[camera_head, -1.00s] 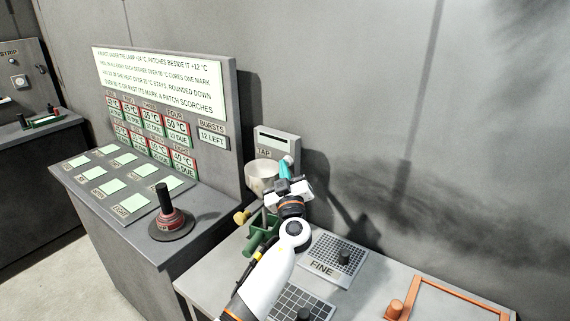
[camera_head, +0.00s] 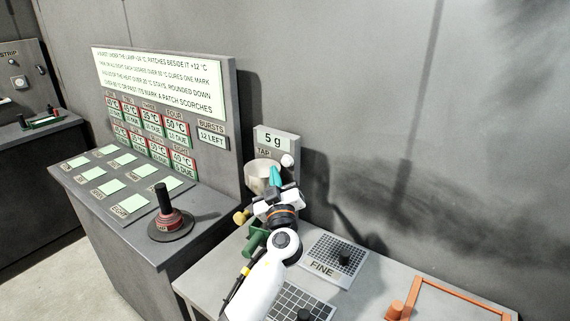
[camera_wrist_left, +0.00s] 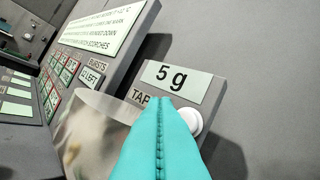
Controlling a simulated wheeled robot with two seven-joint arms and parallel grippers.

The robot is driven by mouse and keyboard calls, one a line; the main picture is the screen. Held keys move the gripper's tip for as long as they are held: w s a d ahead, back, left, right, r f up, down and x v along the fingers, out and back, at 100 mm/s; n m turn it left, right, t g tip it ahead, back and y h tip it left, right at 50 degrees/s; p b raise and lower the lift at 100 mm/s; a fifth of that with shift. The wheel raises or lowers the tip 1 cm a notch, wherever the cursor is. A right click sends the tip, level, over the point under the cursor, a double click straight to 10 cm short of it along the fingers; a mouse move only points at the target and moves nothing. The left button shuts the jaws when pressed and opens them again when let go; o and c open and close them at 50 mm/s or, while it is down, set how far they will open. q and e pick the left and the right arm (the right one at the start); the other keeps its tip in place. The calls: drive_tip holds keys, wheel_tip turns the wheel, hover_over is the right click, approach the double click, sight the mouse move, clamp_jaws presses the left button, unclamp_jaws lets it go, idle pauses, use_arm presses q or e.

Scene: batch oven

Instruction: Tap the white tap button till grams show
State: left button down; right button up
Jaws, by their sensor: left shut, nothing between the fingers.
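The grey tap box (camera_head: 290,146) stands at the back of the right bench, with the label TAP under its display. The display (camera_head: 272,140) reads "5 g", and it also shows in the left wrist view (camera_wrist_left: 172,78). The white tap button (camera_head: 287,160) is on the box's right side; in the left wrist view the button (camera_wrist_left: 194,119) is partly behind my fingers. My left gripper (camera_head: 275,176) has teal fingers, shut and empty, just in front of and below the button. In the head view a gap shows between fingertips and button. My right gripper is not in view.
A pale cup (camera_head: 259,172) stands close left of my left fingers. A green part and a yellow knob (camera_head: 241,216) are below it. A sieve marked FINE (camera_head: 331,262) and an orange frame (camera_head: 455,290) lie on the bench. A joystick (camera_head: 168,215) stands on the left console.

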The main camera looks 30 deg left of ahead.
use_arm(q)
drive_tip(key=shift+s+a, duration=0.1)
drive_tip(key=shift+s, duration=1.4)
